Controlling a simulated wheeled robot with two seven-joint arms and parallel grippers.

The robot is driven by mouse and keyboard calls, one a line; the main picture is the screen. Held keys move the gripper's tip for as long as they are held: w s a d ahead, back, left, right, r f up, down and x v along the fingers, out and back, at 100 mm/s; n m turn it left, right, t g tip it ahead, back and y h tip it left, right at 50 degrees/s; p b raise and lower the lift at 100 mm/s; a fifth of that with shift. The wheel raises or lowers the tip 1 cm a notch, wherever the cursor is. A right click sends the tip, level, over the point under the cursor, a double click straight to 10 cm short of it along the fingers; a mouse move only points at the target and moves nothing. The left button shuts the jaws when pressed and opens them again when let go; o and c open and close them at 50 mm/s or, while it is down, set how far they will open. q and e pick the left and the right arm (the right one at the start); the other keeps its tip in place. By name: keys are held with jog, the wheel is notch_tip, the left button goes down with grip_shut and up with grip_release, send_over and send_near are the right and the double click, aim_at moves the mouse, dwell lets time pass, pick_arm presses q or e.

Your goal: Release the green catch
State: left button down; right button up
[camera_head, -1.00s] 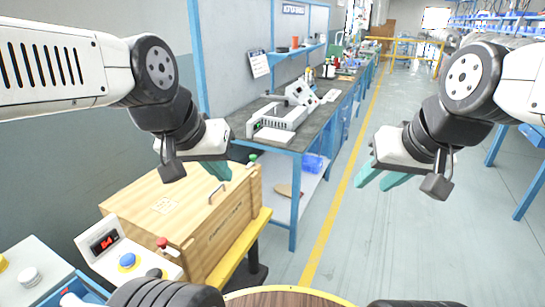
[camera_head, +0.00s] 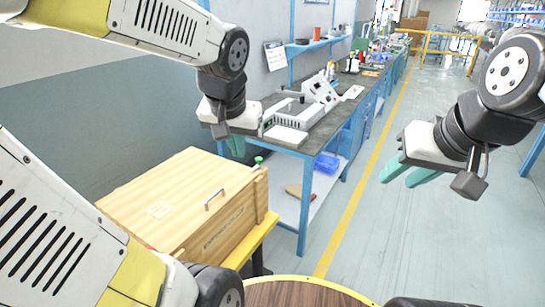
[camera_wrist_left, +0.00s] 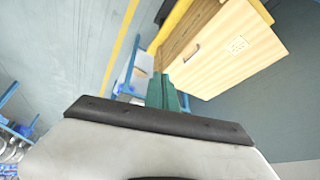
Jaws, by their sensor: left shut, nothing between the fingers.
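The green catch (camera_head: 258,161) is a small green knob on the far right corner of the wooden box (camera_head: 150,197). The box has a closed lid with a metal handle (camera_head: 214,199). My left gripper (camera_head: 237,151) is shut and empty, its teal fingers pointing down, just left of and above the catch in the head view. I cannot tell the exact gap. In the left wrist view its fingers (camera_wrist_left: 162,92) show beside the box (camera_wrist_left: 225,48); the catch cannot be made out there. My right gripper (camera_head: 408,177) is open and empty over the floor to the right.
The box stands on a yellow-edged stand (camera_head: 254,243). Behind it is a workbench (camera_head: 306,147) with white equipment and a blue bin (camera_head: 327,163) on its lower shelf. The aisle floor to the right is clear. My left arm hides the area at the lower left.

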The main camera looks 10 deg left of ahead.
pick_arm(q)
jog(key=w+a+f+y, duration=0.15)
jog(key=w+f, duration=0.25)
jog(key=w, duration=0.4)
jog(key=w+a+f+y, duration=0.1)
jog(key=w+f+y, duration=0.15)
jog(key=w, duration=0.65)
jog(key=w+d+f+m, duration=0.1)
jog(key=w+d+f, duration=0.1)
jog(key=w+f, duration=0.4)
jog(key=w+d+f+m+t+h, duration=0.1)
jog(key=w+d+f, duration=0.1)
jog(key=w+f, duration=0.5)
notch_tip(320, 180, down, 3)
jog(key=shift+w+d, duration=0.25)
jog(key=shift+w, duration=0.05)
jog(key=w+a+f, duration=0.6)
jog(key=a+f, duration=0.1)
jog(key=f, duration=0.1)
jog(key=shift+w, duration=0.25)
